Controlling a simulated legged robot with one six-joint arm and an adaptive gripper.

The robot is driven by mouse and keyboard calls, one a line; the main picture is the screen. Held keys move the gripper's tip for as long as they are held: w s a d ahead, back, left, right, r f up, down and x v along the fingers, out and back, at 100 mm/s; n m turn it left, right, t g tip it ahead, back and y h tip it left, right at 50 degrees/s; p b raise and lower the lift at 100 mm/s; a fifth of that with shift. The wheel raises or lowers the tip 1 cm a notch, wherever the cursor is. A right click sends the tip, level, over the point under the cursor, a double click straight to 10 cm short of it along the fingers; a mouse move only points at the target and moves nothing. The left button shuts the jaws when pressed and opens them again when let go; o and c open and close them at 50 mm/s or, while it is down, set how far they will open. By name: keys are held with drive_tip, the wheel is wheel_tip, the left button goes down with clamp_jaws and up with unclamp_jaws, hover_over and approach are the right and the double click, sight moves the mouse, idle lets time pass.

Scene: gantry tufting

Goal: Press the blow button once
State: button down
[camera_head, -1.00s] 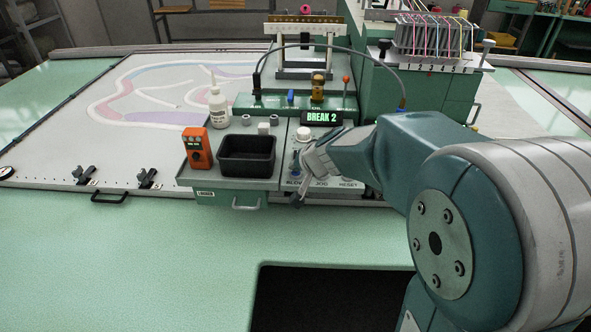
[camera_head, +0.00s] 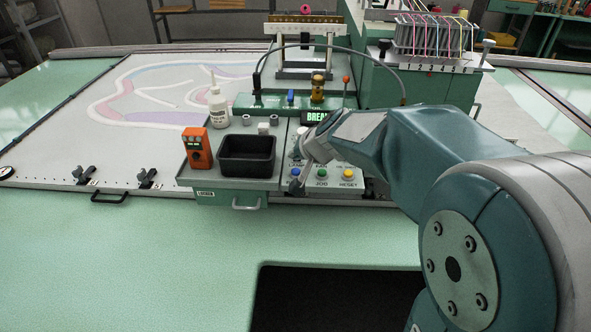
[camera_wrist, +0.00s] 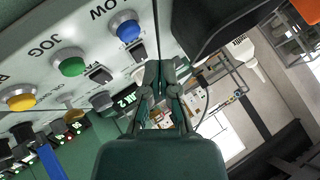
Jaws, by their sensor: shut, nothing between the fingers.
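The blue blow button (camera_wrist: 126,27) sits on a grey-white panel in the wrist view, with the label end "LOW" beside it. It shows as a small blue spot beside my gripper in the head view (camera_head: 295,171). My gripper (camera_wrist: 158,70) is shut and empty. In the wrist view its fingertips are beside the blue button, with a gap between them in the picture; the head view (camera_head: 296,186) does not clearly show the height above the panel. The green JOG button (camera_wrist: 70,62) and yellow RESET button (camera_wrist: 19,97) follow in the same row.
A black open bin (camera_head: 247,156) stands left of the panel, with an orange device (camera_head: 197,148) and a white bottle (camera_head: 218,106) nearby. A lit display (camera_head: 317,116) behind the panel is partly hidden by my arm. A hose arches over the machine.

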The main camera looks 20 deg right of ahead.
sight(296, 172)
drive_tip(key=shift+r, duration=1.75)
drive_tip(key=s+f+n+g+h, duration=0.1)
drive_tip(key=s+n, duration=0.4)
drive_tip(key=s, duration=2.2)
drive_tip(key=shift+f+g+h, duration=0.35)
drive_tip(key=shift+g+h, duration=0.55)
drive_tip(key=shift+g, duration=0.2)
